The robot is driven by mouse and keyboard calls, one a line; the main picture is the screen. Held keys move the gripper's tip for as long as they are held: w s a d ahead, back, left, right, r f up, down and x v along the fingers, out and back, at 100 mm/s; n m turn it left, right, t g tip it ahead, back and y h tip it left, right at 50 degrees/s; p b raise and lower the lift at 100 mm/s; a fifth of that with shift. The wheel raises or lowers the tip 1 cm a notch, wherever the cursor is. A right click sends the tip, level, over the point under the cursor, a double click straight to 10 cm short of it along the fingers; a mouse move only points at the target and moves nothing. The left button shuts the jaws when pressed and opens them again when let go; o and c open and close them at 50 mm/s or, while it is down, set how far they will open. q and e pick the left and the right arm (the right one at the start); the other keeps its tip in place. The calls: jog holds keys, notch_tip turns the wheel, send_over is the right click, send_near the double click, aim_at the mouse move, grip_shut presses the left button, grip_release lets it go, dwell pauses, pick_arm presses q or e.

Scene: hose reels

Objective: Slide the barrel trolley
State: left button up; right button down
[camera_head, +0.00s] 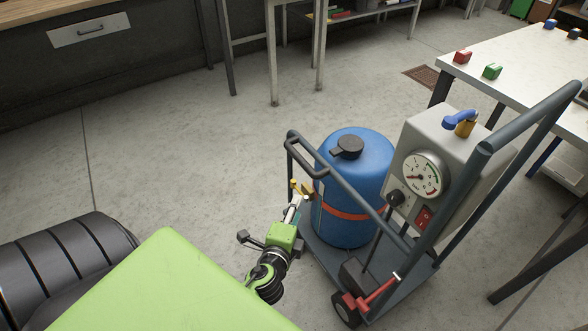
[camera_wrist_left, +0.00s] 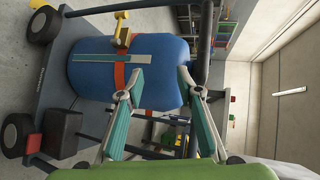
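The barrel trolley (camera_head: 400,290) stands on the floor right of centre in the head view. It has grey tube rails and dark wheels, and its deck also shows at the left of the left wrist view (camera_wrist_left: 58,75). A blue barrel (camera_head: 352,175) with a red band and black cap stands upright on it; the barrel fills the middle of the left wrist view (camera_wrist_left: 100,68). My left gripper (camera_head: 296,206) is at the trolley's left side, by the barrel. In the left wrist view its teal-padded fingers (camera_wrist_left: 162,78) are spread, with the barrel beyond them. My right gripper is not in view.
A grey gauge box (camera_head: 440,150) with a red switch and blue-topped valve is on the trolley's right part. A red-handled lever (camera_head: 378,292) is low at its front. A white table (camera_head: 530,60) stands behind right. Floor at left and centre-back is clear.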

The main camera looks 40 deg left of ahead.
pick_arm(q)
jog(key=t+y, duration=0.1)
jog(key=t, duration=0.1)
send_near(299, 163)
jog(key=s, duration=0.2)
jog(key=shift+m, duration=0.4)
jog(key=x, duration=1.3)
jog(key=shift+w+d, duration=0.2)
jog(key=shift+w, duration=0.1)
grip_shut()
